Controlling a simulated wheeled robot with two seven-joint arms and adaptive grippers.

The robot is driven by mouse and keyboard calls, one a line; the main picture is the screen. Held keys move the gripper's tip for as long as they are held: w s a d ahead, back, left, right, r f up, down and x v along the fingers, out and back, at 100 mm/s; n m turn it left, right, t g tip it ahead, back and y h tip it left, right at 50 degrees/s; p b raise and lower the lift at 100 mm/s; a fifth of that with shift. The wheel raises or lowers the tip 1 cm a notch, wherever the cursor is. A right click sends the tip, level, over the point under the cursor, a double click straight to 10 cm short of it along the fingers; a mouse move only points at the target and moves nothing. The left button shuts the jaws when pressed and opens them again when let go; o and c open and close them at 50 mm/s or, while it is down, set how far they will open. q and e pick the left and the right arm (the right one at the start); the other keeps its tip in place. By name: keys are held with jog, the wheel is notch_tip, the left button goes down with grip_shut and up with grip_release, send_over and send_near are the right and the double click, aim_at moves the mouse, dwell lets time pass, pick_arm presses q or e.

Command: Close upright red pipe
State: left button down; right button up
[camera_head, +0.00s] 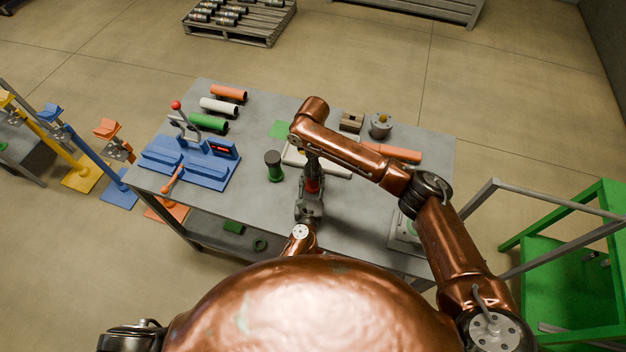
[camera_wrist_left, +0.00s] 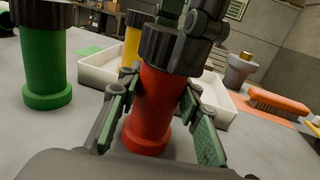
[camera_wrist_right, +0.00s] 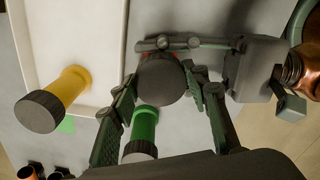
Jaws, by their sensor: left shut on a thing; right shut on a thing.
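The red pipe (camera_head: 314,185) stands upright on the table; its red body (camera_wrist_left: 151,110) and wide foot show in the left wrist view. A black cap (camera_wrist_right: 160,80) sits on its top. My left gripper (camera_wrist_left: 150,100) is shut around the red body from the near side. My right gripper (camera_wrist_right: 165,88) comes from above and is shut on the black cap. In the head view my right arm hides the top of the pipe.
A capped green pipe (camera_head: 274,167) stands left of the red one. A white tray (camera_wrist_left: 97,72) behind holds a capped yellow pipe (camera_wrist_right: 68,88). A blue fixture (camera_head: 188,160) stands at left; an orange brush (camera_wrist_left: 279,102) lies right.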

jog(key=m, duration=0.8)
jog(key=shift+f+m, duration=0.1)
jog(key=shift+m, duration=0.3)
jog(key=m, duration=0.6)
jog(key=shift+a+m, duration=0.1)
jog(key=shift+m, duration=0.2)
jog(key=m, duration=1.2)
jog(key=o, duration=1.3)
